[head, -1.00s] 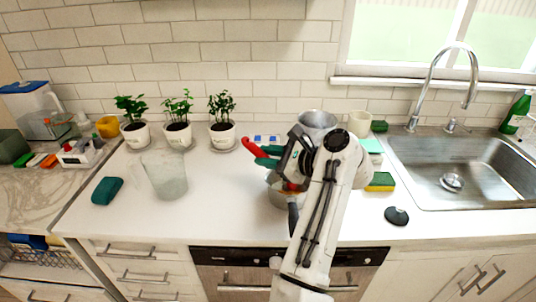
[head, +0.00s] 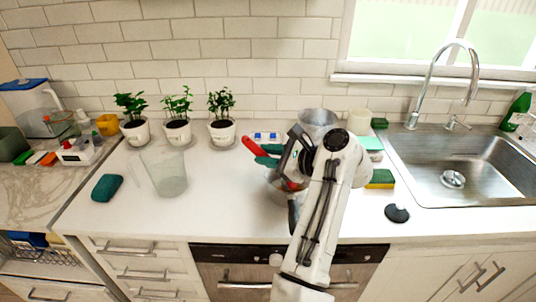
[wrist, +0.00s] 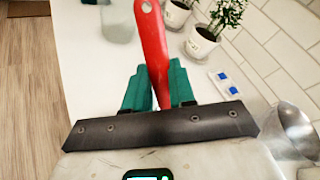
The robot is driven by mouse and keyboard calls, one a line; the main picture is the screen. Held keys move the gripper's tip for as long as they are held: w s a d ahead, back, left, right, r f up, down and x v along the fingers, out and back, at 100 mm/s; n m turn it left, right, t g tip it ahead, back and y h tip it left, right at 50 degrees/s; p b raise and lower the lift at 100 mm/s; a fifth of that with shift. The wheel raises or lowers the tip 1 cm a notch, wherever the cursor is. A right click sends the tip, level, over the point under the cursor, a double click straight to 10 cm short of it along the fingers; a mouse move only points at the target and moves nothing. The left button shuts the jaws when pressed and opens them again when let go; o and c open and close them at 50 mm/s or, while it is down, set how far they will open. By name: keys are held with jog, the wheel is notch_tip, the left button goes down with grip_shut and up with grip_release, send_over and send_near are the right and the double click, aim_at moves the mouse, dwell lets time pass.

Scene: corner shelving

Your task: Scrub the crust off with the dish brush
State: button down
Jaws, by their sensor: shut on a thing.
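My gripper (head: 268,157) has green fingers and is shut on the red handle of the dish brush (head: 254,146). In the wrist view the red handle (wrist: 153,45) stands between the two green fingers (wrist: 158,90), slightly tilted. In the head view a small red part of it also shows lower down, at the pan. A metal pan (head: 274,194) with a dark handle (head: 293,216) stands on the counter under my gripper, mostly covered by my arm. The bristles, the pan's inside and any crust are hidden, so contact cannot be told.
A clear pitcher (head: 168,176) and a teal sponge (head: 107,187) stand to the left. Potted plants (head: 222,133) line the wall. A metal pot (head: 317,119) is behind my arm. A yellow-green sponge (head: 381,179), black disc (head: 397,213) and sink (head: 470,170) are right.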

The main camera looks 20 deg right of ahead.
jog(key=shift+f, duration=0.7)
dwell(0.3)
jog(key=shift+w+d, duration=0.2)
jog(key=shift+w, duration=0.9)
jog(key=shift+w+d, duration=0.2)
jog(key=shift+w, duration=0.85)
jog(key=s+a+p, duration=0.2)
jog(key=s+p, duration=0.4)
jog(key=s, duration=0.1)
jog(key=shift+w+a+r+p, duration=0.1)
jog(key=shift+a+p, duration=0.1)
jog(key=shift+p, duration=0.45)
jog(key=shift+w, duration=0.1)
